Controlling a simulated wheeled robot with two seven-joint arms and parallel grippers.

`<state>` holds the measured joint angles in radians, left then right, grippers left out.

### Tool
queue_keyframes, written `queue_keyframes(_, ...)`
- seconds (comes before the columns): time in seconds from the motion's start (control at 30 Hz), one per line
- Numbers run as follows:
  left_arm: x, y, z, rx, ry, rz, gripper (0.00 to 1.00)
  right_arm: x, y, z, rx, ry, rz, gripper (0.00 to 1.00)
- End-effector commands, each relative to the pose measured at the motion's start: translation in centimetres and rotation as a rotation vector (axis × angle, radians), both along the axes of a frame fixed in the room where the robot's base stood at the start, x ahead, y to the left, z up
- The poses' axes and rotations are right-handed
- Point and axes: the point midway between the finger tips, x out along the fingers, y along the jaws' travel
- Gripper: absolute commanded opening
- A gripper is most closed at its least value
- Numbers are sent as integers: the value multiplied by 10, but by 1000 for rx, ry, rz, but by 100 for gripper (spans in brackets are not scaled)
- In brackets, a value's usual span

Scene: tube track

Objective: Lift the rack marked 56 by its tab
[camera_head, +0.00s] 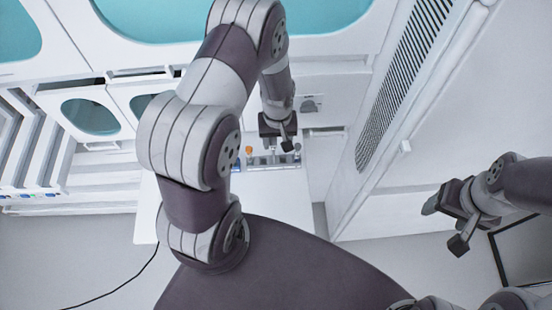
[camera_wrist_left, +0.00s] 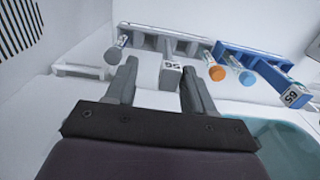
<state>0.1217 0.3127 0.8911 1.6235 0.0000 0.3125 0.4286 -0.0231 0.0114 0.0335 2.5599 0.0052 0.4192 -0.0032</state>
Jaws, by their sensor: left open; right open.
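The grey rack (camera_wrist_left: 160,45) stands ahead of my left gripper in the left wrist view, with its white-faced tab (camera_wrist_left: 171,73) sticking out toward me. The small mark on the tab looks like an upside-down 56. My left gripper (camera_wrist_left: 158,70) is open and empty. Its fingers show on either side of the tab, which is closer to the right finger in the picture. I cannot tell how deep the tab is between them. In the head view my left gripper (camera_head: 279,144) is above the racks at the bench. My right gripper (camera_head: 453,225) is open and empty, far from the racks.
A blue rack (camera_wrist_left: 255,62) with its own marked tab (camera_wrist_left: 296,95) stands right of the grey rack. White walls surround the bench.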

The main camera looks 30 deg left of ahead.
Motion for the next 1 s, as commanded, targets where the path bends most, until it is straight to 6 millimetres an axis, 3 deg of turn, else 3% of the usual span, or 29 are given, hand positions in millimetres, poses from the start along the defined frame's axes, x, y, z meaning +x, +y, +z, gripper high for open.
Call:
queue_keyframes(0.23,0,9,-41,-1,5,0,53,0,0,13,0,-1,0,66)
queue_keyframes(0.47,1,9,-47,-1,1,0,53,0,0,12,0,0,0,66)
queue_keyframes(0.5,1,9,-47,-1,1,0,50,0,0,12,0,0,0,66)
queue_keyframes(0.67,1,9,-47,0,1,0,0,0,0,12,0,0,0,66)
queue_keyframes(1.0,1,9,-45,-1,1,0,0,0,0,12,0,-1,0,66)
